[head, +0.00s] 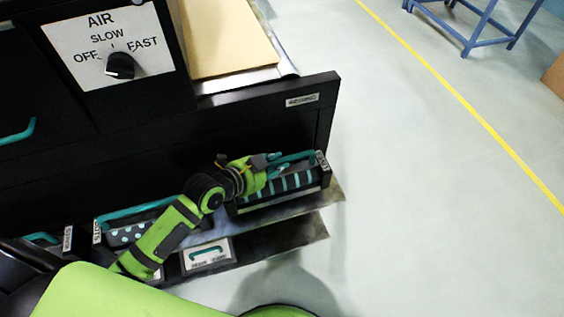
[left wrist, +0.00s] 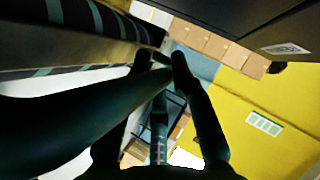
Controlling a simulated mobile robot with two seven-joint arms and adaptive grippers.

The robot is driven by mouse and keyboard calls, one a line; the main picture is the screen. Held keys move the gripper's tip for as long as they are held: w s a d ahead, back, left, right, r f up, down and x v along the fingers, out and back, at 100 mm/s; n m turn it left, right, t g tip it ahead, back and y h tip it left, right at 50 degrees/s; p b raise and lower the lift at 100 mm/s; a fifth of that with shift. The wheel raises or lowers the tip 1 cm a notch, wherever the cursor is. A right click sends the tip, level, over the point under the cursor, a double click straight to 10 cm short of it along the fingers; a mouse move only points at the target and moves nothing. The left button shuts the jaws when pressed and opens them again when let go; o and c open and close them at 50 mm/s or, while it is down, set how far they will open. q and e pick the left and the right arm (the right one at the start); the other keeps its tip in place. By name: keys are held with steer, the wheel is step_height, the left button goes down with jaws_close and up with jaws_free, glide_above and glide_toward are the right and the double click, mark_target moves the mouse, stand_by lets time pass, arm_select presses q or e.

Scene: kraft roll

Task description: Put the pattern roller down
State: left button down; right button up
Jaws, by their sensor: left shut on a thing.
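The pattern roller, a dark roller with teal stripes (head: 290,183), sits in a black frame with a teal handle (head: 295,158) and a small white end label, at the right end of a dark shelf (head: 334,190). My left gripper (head: 272,168) is shut on the teal handle. I cannot tell whether the roller's frame touches the shelf or hangs just over it. In the left wrist view the striped roller (left wrist: 70,20) fills the upper left, beside the dark fingers (left wrist: 166,58). My right gripper is not in view.
A dotted roller (head: 125,236) with a teal handle stands left on the shelf. A small panel with a teal handle (head: 208,254) is below. The black machine (head: 260,120) rises behind. Open floor (head: 430,200) lies right, with a blue table frame (head: 470,30) beyond.

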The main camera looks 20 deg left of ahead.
arm_select(q)
steer(key=shift+f, duration=1.65)
steer(key=c, duration=1.1)
jaws_free()
steer(key=shift+s+f, duration=0.1)
steer(key=shift+f, duration=0.15)
steer(key=shift+r, duration=0.2)
steer(key=v, duration=1.2)
steer(key=shift+d, duration=0.1)
